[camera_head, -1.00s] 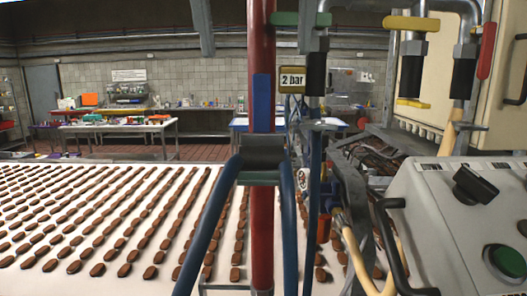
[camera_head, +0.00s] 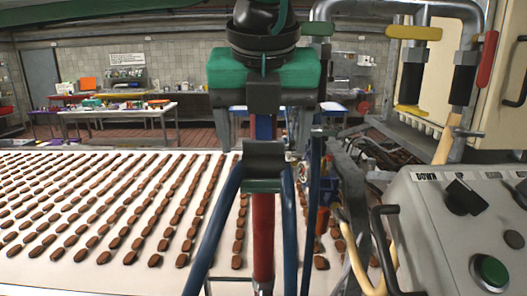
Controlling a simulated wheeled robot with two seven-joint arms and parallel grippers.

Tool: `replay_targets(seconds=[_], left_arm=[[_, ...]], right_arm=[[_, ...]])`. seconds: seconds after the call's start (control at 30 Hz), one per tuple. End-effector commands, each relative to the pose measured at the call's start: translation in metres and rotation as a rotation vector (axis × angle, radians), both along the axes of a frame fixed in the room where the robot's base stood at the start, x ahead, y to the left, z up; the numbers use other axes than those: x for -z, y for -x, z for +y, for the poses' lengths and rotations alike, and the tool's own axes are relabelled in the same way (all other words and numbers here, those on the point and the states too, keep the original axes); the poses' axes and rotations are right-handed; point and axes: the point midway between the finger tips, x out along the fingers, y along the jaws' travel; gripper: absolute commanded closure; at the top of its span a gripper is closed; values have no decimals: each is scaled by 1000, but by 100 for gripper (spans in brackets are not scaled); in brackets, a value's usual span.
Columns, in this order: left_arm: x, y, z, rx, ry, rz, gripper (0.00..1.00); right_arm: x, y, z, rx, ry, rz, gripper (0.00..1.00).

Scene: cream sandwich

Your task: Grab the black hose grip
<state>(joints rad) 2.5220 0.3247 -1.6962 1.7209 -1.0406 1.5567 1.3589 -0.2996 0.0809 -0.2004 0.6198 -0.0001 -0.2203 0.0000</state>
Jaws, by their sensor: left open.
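My left gripper (camera_head: 265,128) hangs at the top middle with a green body and a black wrist. Its two fingers point down, apart, with nothing held between them. Just below is a black grip (camera_head: 264,157) at the top of two blue hoses (camera_head: 215,230), in front of a red pipe (camera_head: 263,235). The gripper looks apart from this grip; depth is hard to judge. Black sleeves also sit on the metal pipes at the right, one under a yellow handle (camera_head: 414,33), so which grip the task means is not certain. My right gripper is not in view.
A white conveyor (camera_head: 60,270) with rows of brown biscuits fills the left. A grey control panel (camera_head: 445,245) with a green button and black handle stands at the right. Pipes and cables crowd the space between. A work table (camera_head: 120,113) stands far behind.

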Motion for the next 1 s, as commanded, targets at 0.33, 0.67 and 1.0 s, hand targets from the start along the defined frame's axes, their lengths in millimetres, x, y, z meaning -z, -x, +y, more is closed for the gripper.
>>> replay_targets(seconds=[0.33,0.67,1.0], left_arm=[[20,-8,0,0,0,1,24],[19,-8,0,0,0,1,73],[19,-7,0,0,1,0,74]], right_arm=[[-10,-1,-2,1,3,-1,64],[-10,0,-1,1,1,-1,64],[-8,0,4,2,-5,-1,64]])
